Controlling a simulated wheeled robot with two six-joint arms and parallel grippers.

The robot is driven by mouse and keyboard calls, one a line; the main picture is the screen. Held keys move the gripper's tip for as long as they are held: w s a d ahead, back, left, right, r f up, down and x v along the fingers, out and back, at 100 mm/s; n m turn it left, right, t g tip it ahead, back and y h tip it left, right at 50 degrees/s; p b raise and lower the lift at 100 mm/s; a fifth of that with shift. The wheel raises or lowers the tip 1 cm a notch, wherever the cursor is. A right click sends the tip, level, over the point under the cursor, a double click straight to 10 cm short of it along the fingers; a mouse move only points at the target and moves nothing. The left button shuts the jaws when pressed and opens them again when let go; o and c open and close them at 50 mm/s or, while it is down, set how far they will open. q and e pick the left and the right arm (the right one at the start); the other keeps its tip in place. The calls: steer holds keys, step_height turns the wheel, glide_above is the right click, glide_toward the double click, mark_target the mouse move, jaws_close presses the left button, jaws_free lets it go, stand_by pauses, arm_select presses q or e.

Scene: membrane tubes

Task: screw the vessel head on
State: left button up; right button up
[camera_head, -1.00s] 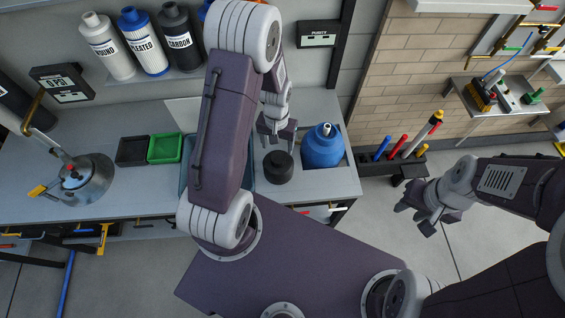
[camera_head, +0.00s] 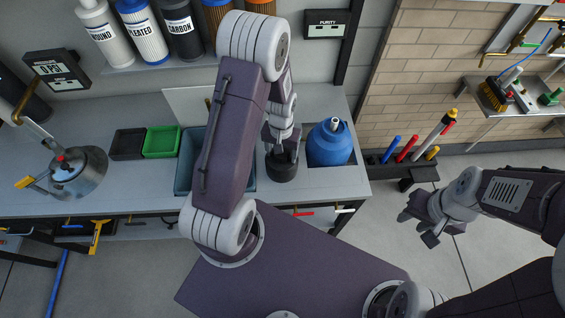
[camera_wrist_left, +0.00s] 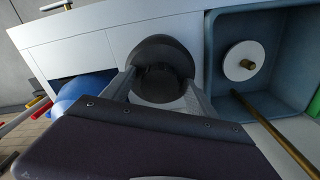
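The vessel head appears to be the black round part (camera_head: 281,171) on the bench, with a raised knob, also in the left wrist view (camera_wrist_left: 160,52). The blue vessel (camera_head: 330,148) stands just right of it in a bench cut-out, a white tube sticking out of its top. It shows partly at the left of the left wrist view (camera_wrist_left: 85,90). My left gripper (camera_head: 281,152) is down over the black part. Its fingers are apart on either side of the knob, with gaps visible. My right gripper (camera_head: 417,228) is open and empty over the floor at right.
Green (camera_head: 162,142) and black (camera_head: 128,144) trays and a metal pressure pot (camera_head: 80,175) lie further left. A rack with coloured tools (camera_head: 405,164) is right of the bench.

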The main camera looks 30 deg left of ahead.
arm_select(q)
steer(key=shift+s+d+f, duration=0.2)
steer(key=shift+s+f, duration=0.25)
steer(key=shift+s, duration=0.05)
jaws_close()
steer(key=shift+r, duration=0.1)
steer(key=shift+w+a+r+p, duration=0.1)
steer(key=shift+w+r+p, duration=0.05)
steer(key=shift+r+p, duration=0.2)
steer(key=shift+w+r+p, duration=0.3)
steer(key=shift+p, duration=0.2)
steer(key=shift+w+r, duration=0.1)
steer(key=shift+r, duration=0.2)
